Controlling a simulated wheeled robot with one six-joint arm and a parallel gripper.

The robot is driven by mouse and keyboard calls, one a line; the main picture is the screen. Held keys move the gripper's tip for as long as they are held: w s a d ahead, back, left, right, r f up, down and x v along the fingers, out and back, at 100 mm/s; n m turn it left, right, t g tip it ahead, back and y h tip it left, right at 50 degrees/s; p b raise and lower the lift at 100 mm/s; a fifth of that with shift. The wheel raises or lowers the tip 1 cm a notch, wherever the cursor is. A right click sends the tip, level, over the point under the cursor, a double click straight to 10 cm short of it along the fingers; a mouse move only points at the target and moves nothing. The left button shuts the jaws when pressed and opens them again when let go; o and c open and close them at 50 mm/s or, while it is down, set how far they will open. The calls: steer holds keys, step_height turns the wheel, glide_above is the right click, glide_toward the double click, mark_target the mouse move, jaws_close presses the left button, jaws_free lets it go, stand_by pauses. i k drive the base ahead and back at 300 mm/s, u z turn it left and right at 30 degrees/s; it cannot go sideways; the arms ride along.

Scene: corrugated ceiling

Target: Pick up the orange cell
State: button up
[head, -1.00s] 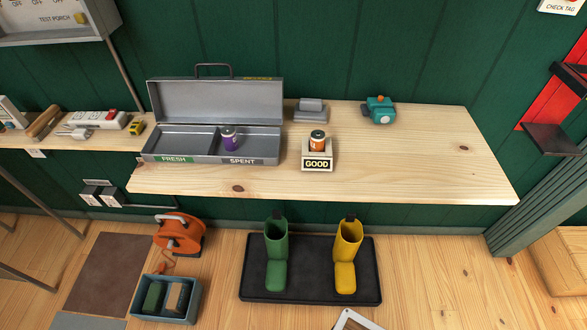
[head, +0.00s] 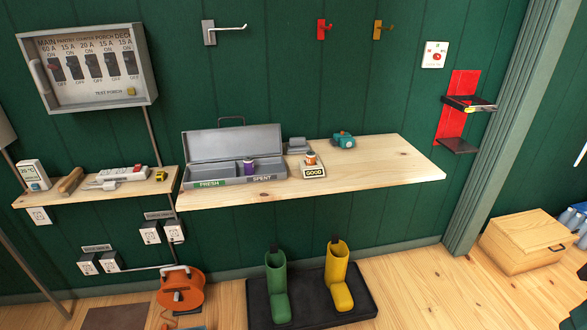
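The orange cell (head: 310,158) is a small upright cylinder with a pale top. It stands on a small block labelled GOOD (head: 313,171) on the wooden bench (head: 400,165). To its left is an open grey metal case (head: 232,146) with compartments labelled FRESH and SPENT. A purple cell (head: 249,167) stands in the case near its middle, on the SPENT side. My gripper is not in the head view.
A small grey device (head: 297,146) and a teal device (head: 343,141) stand behind the orange cell. The bench's right part is clear. An orange cable reel (head: 181,290) is on the floor.

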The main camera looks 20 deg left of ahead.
mark_target(311, 156)
steer(key=u, duration=0.4)
steer(key=i, duration=1)
steer(key=z, duration=0.05)
